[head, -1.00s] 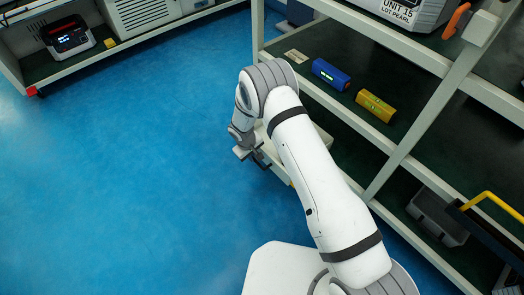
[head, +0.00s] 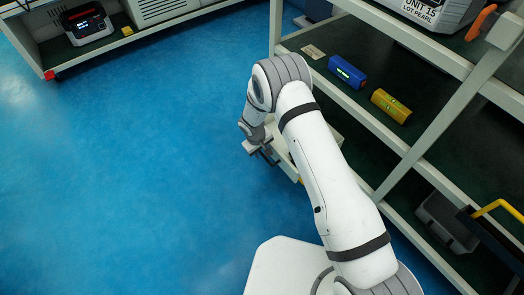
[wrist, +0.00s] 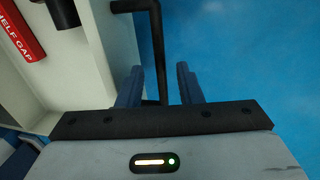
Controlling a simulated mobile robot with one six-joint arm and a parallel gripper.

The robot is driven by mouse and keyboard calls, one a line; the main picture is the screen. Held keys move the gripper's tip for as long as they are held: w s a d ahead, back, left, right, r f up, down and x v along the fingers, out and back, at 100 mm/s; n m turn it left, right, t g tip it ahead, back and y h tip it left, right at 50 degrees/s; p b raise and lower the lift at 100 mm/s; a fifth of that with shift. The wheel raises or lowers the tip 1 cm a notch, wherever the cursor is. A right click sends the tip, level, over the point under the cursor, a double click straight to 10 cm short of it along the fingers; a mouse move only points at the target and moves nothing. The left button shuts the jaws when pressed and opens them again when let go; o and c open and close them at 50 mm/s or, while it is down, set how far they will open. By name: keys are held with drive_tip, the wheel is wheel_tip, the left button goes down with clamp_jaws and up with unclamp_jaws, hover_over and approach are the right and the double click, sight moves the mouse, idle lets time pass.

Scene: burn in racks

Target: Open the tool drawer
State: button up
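The tool drawer (head: 287,160) is a cream box low at the front of the rack, largely hidden behind my arm in the head view. It seems to stick out from the rack, but how far I cannot tell. In the wrist view its black bar handle (wrist: 152,35) runs down between the two blue fingers of my gripper (wrist: 159,88). The fingers are apart, with a visible gap on each side of the bar. In the head view my gripper (head: 262,150) is at the drawer's left side, and its fingers are too small to judge there.
The rack's shelf holds a blue level (head: 347,72) and a yellow level (head: 391,106). A grey bin (head: 447,222) sits on the lower shelf. Blue floor (head: 130,180) is clear on the left.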

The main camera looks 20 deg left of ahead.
wheel_tip(320, 180, up, 8)
drive_tip(key=s+p, duration=0.1)
drive_tip(key=p, duration=0.1)
drive_tip(key=shift+a+f+p, duration=0.2)
drive_tip(key=shift+a+p, duration=0.1)
drive_tip(key=shift+a, duration=0.15)
drive_tip(key=shift+s, duration=0.1)
